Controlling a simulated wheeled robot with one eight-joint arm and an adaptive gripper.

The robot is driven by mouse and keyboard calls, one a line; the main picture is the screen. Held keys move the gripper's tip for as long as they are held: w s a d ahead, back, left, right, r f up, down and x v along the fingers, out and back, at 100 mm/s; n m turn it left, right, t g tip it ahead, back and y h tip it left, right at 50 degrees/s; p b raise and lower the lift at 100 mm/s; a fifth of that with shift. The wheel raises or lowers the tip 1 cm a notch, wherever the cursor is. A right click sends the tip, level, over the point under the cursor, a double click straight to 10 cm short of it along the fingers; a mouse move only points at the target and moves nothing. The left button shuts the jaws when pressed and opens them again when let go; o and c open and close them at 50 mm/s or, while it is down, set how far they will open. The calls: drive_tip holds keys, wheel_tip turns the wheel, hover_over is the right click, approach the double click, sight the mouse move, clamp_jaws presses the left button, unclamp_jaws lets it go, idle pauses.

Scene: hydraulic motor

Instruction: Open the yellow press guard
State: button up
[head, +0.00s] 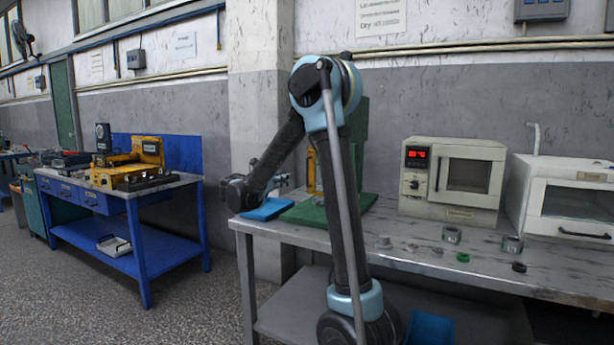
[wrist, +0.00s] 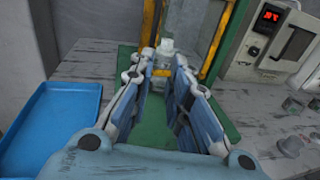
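The yellow press guard (wrist: 216,42) stands ahead of my gripper in the wrist view, with yellow upright edges around a see-through panel. Its lower part is partly hidden by my fingers. In the head view only a thin yellow strip of the guard (head: 311,168) shows, the rest hidden by my arm. The guard is on a green press (head: 301,212) with a green base. My gripper (wrist: 168,75) is open, its two fingers apart over the green base and pointing toward the guard. I see nothing held between the fingers.
A blue tray (wrist: 50,125) lies left of the press. A cream oven (head: 452,178) with a red display and a white cabinet (head: 568,200) stand to the right. Small metal rings (head: 451,234) lie on the grey bench (head: 400,250). A blue workbench (head: 135,240) stands farther left.

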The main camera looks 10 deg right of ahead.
drive_tip(key=a, duration=0.1)
hover_over(307, 184)
drive_tip(key=shift+w+d+r+n, duration=0.1)
drive_tip(key=shift+w+d+n, duration=0.1)
drive_tip(key=shift+w+n, duration=0.15)
idle(0.3)
clamp_jaws()
